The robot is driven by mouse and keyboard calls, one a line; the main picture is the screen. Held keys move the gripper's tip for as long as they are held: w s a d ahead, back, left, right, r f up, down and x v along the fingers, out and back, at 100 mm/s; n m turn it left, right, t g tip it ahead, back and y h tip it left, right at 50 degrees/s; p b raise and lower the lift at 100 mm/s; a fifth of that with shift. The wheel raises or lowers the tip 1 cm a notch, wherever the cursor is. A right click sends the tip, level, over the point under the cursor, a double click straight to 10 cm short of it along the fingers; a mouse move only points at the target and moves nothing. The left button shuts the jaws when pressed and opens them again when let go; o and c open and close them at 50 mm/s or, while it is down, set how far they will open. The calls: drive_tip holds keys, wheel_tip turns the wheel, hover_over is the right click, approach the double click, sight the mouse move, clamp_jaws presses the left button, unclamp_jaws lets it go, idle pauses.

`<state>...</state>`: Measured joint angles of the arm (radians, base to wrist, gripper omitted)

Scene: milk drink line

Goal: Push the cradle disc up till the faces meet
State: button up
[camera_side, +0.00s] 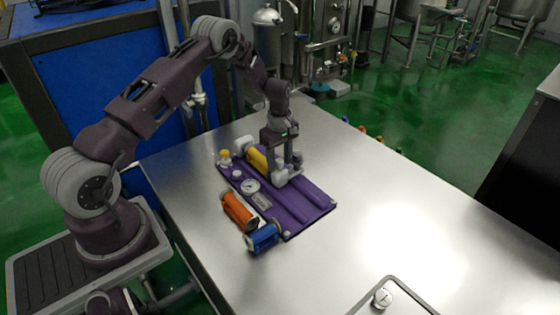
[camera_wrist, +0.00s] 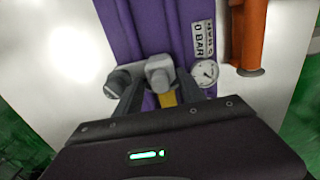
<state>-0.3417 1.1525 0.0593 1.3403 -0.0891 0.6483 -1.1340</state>
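A purple board (camera_side: 312,199) lies on the steel table and also fills the top of the wrist view (camera_wrist: 150,35). It carries a yellow cylinder (camera_side: 257,159), partly hidden behind my gripper; a yellow strip of it (camera_wrist: 168,98) shows in the wrist view. My gripper (camera_side: 282,172) points down over the board, beside the yellow cylinder. Its two dark fingers stand apart. A pale grey part (camera_wrist: 160,72) shows between the fingers; I cannot tell whether they grip it. I cannot tell which part is the cradle disc, nor whether any faces touch.
A round gauge (camera_side: 250,186) sits on the board, with an orange cylinder (camera_side: 238,210) and a blue spool (camera_side: 262,238) along its near side. The table (camera_side: 390,215) is bare to the right. A metal-rimmed tray with a knob (camera_side: 382,298) stands at the front.

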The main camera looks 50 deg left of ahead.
wheel_tip(320, 180, up, 7)
drive_tip(key=shift+r, duration=0.1)
idle(0.4)
drive_tip(key=s+d+r+m+t, duration=0.1)
drive_tip(key=s+d+r+m, duration=0.25)
drive_tip(key=r, duration=0.45)
drive_tip(key=s+d+r+m+t, duration=0.1)
drive_tip(key=s+d+r+m, duration=0.2)
drive_tip(key=r, duration=0.4)
drive_tip(key=s+d+r+m+t, duration=0.1)
drive_tip(key=s+d+r+m, duration=0.1)
drive_tip(key=s+d+r, duration=0.45)
drive_tip(key=s+d+r+m+t, duration=0.1)
drive_tip(key=s+m, duration=0.3)
drive_tip(key=s, duration=0.6)
drive_tip(key=s+d+r+m+t, duration=0.1)
drive_tip(key=s+d+r+m, duration=0.3)
drive_tip(key=s, duration=0.5)
drive_tip(key=shift+s+d+r+m+t, duration=0.15)
drive_tip(key=shift+s+m+t, duration=0.2)
drive_tip(key=shift+m, duration=0.4)
